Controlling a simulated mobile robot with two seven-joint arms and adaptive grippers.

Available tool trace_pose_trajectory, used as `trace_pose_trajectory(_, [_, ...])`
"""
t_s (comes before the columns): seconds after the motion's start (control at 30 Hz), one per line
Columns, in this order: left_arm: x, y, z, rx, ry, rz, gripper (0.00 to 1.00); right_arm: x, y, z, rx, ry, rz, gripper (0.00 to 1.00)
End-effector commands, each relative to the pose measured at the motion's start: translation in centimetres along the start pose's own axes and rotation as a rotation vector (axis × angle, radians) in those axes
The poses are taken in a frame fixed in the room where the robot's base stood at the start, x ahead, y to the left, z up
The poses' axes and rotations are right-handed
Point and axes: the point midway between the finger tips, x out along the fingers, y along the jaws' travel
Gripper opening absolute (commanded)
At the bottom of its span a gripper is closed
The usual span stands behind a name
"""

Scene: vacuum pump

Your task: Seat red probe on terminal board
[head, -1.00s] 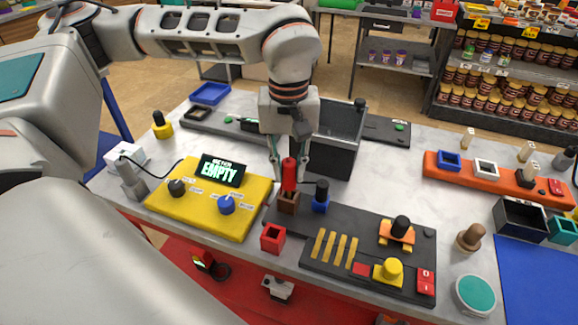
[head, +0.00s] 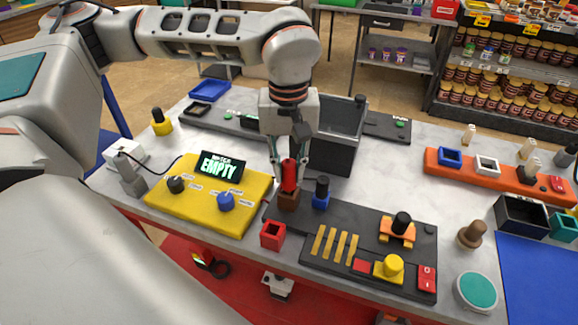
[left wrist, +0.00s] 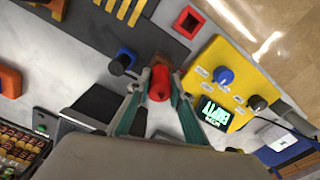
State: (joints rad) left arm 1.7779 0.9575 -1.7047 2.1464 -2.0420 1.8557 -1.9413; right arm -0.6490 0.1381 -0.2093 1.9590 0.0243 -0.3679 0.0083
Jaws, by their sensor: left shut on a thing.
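My left gripper (head: 289,170) points down and is shut on the red probe (head: 288,176). The probe stands roughly upright, its lower end at a brown square holder (head: 288,199); I cannot tell how far it goes in. In the left wrist view the probe (left wrist: 159,88) shows between the fingers, with the brown holder behind it. A dark board (head: 318,268) carries gold strips (head: 335,243), an orange-and-black part and a yellow knob; I take it for the terminal board. A red square socket (head: 272,236) stands at its left end. My right gripper is out of view.
A blue holder with a black-topped piece (head: 321,194) stands close right of the probe. The yellow meter panel (head: 235,220), its display reading "EMPTY", lies to the left. A grey bin (head: 335,150) stands behind the gripper. White tabletop is free right of the bin.

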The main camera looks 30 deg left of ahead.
Motion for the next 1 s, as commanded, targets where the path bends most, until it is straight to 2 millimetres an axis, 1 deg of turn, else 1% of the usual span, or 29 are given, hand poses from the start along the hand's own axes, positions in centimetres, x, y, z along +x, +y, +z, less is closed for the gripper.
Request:
trace_pose_trajectory(0.13, [0.29,-0.01,0.01,0.0,0.0,0.0,0.0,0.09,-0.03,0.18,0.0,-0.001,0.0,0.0])
trace_pose_trajectory(0.63, [0.33,-0.01,0.0,0.0,0.0,0.0,0.0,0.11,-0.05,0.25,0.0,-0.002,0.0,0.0])
trace_pose_trajectory(1.0, [1.08,-0.03,0.02,0.0,-0.001,-0.001,0.0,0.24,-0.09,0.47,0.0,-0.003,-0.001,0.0])
